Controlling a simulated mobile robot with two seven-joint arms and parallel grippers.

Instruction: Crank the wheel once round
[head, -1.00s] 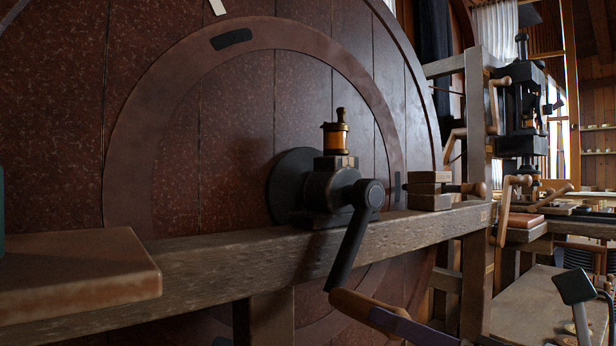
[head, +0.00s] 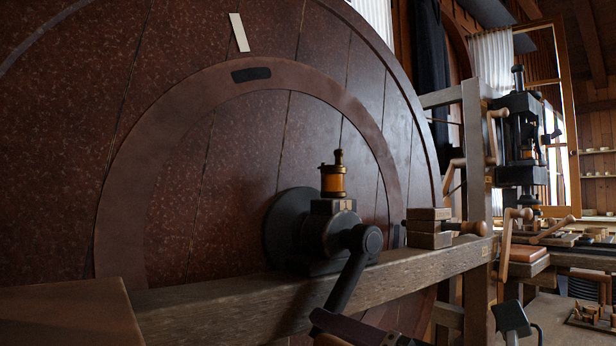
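The large reddish-brown plank-faced wheel (head: 240,150) fills the left and middle of the head view. It has a white strip (head: 239,32) near its top and a dark pad (head: 251,74) on its inner ring. The black crank arm (head: 345,285) slants down and left from its round hub (head: 362,239). The wooden crank handle (head: 328,341) is mostly cut off by the bottom edge. The dark finger of my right gripper (head: 358,331) lies along the handle and appears shut on it; the other finger is hidden. My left gripper is out of view.
A thick wooden beam (head: 215,310) crosses in front of the wheel. It carries the crank's bearing, a brass oil cup (head: 333,178) and stacked wooden blocks (head: 428,227). A brown tabletop (head: 65,318) is at lower left. A black press (head: 520,140) and a dark block (head: 510,318) are at right.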

